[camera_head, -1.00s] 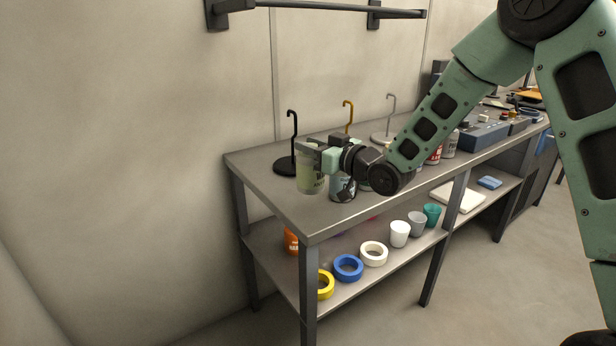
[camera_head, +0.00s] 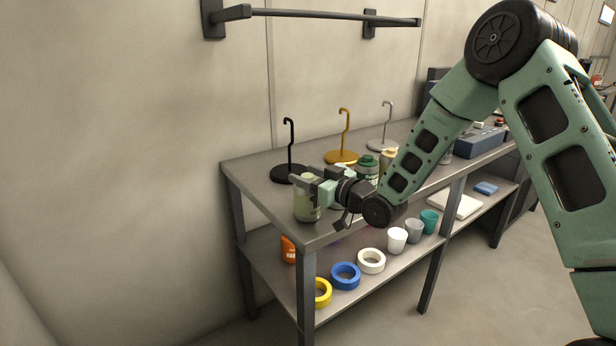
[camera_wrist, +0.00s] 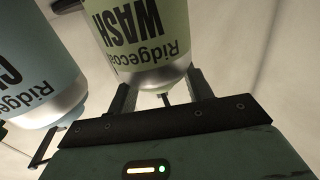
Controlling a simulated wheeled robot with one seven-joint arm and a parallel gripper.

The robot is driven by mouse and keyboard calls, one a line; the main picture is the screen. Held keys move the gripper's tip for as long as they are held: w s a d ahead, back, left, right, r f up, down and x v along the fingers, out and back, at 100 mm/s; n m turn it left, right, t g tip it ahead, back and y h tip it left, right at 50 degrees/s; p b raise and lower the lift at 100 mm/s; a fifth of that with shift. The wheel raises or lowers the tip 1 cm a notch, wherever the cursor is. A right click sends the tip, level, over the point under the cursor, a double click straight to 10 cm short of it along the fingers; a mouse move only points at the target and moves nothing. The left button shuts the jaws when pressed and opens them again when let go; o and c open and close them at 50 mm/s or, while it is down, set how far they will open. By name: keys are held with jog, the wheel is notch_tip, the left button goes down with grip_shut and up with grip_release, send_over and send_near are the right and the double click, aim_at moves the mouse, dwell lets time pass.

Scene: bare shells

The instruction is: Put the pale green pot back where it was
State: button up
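The pale green pot (camera_head: 307,205) is at the near left end of the workbench top, in my gripper (camera_head: 308,184). In the wrist view the pale green pot (camera_wrist: 147,40), lettered WASH, sits between the two fingers (camera_wrist: 163,92), which lie along its sides. I cannot tell whether its base touches the bench. A light blue pot (camera_wrist: 35,70) stands close beside it at the left of the wrist view. In the head view that pot is mostly hidden behind my gripper.
Hook stands in black (camera_head: 290,172), yellow (camera_head: 342,156) and grey (camera_head: 382,143) stand along the back of the bench (camera_head: 250,167). A green-lidded pot (camera_head: 368,163) is right of my gripper. Tape rolls (camera_head: 346,276) and cups (camera_head: 397,240) are on the lower shelf. The bench's back left corner is clear.

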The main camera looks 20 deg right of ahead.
jog(key=shift+r, duration=0.25)
jog(key=b+v, duration=0.2)
jog(key=v, duration=1)
jog(key=s+a+f+n+g+h, duration=0.1)
jog(key=s+a+f+g+h, duration=0.35)
jog(key=s+a+g, duration=0.5)
jog(key=s+a+r+g+h, duration=0.1)
jog(key=s+g+h, duration=0.1)
jog(key=s, duration=0.9)
jog(key=s+a+r+g+h, duration=0.1)
jog(key=s+a+g+h, duration=0.1)
jog(key=s, duration=1)
jog(key=shift+a+g, duration=0.15)
jog(key=shift+g, duration=0.7)
jog(key=shift+h, duration=0.25)
